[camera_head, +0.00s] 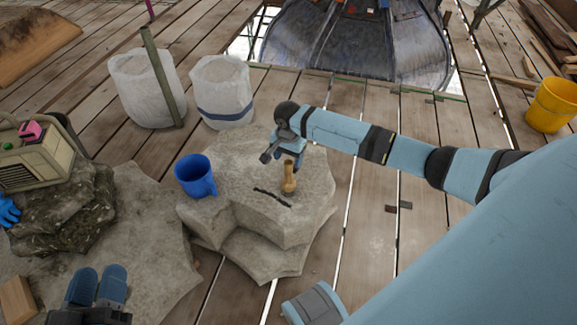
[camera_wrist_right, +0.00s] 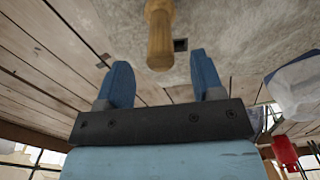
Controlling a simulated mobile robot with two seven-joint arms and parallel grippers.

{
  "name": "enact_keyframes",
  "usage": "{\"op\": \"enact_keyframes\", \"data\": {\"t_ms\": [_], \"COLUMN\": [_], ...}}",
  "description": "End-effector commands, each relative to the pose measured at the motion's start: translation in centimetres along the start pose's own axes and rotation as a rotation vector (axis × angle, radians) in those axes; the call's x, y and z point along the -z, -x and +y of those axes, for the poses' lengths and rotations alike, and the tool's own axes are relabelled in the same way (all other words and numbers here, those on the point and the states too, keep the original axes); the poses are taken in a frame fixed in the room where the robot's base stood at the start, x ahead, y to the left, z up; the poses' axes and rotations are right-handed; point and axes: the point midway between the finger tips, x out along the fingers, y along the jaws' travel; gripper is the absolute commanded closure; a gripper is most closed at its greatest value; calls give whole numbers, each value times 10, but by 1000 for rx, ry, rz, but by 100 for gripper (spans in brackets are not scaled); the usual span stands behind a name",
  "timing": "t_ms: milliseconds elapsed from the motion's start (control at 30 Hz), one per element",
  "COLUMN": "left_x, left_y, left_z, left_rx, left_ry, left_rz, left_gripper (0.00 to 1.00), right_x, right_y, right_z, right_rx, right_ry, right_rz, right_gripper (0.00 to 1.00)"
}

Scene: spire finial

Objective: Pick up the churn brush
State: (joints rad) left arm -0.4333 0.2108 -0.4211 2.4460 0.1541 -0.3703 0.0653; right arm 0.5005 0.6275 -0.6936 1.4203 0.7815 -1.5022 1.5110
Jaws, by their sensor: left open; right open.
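The churn brush (camera_head: 289,180) shows as a short pale wooden handle standing on the grey stone block; its lower end is hard to make out. In the right wrist view its rounded wooden handle (camera_wrist_right: 160,38) hangs into the picture from the top, in line with the gap between the fingers. My right gripper (camera_head: 289,155) is just above and behind the handle, open, with its two blue fingers (camera_wrist_right: 161,78) apart and nothing clearly held. My left gripper (camera_head: 97,288) is open and empty at the bottom left, over the rock slab.
A blue mug (camera_head: 196,176) stands on the stone block (camera_head: 240,165), left of the brush. A thin dark strip (camera_head: 272,197) lies in front of it. Two white sacks (camera_head: 222,92) stand behind. A radio (camera_head: 35,150) is at left, a yellow bucket (camera_head: 551,105) far right.

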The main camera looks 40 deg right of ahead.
Motion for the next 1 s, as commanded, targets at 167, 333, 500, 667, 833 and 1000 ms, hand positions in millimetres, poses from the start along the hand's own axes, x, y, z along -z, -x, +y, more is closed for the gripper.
{"op": "enact_keyframes", "data": {"t_ms": [167,333,500,667,833,1000], "left_x": [-35,-46,-46,-46,-46,-46], "left_y": [0,1,1,1,1,1], "left_z": [-6,-7,-6,-6,-6,-6], "left_rx": [-10,-17,-18,-18,-18,-18], "left_ry": [2,2,2,2,2,2], "left_rz": [-93,-146,-153,-153,-152,-152], "left_gripper": [57,57,57,57,57,57], "right_x": [1,1,1,1,1,1], "right_y": [-32,-46,-46,-46,-46,-46], "right_z": [0,1,1,1,1,1], "right_rx": [-1,-1,-1,-1,-1,0], "right_ry": [0,1,1,1,1,1], "right_rz": [0,0,0,0,1,1], "right_gripper": [39,39,39,55,94,97]}}
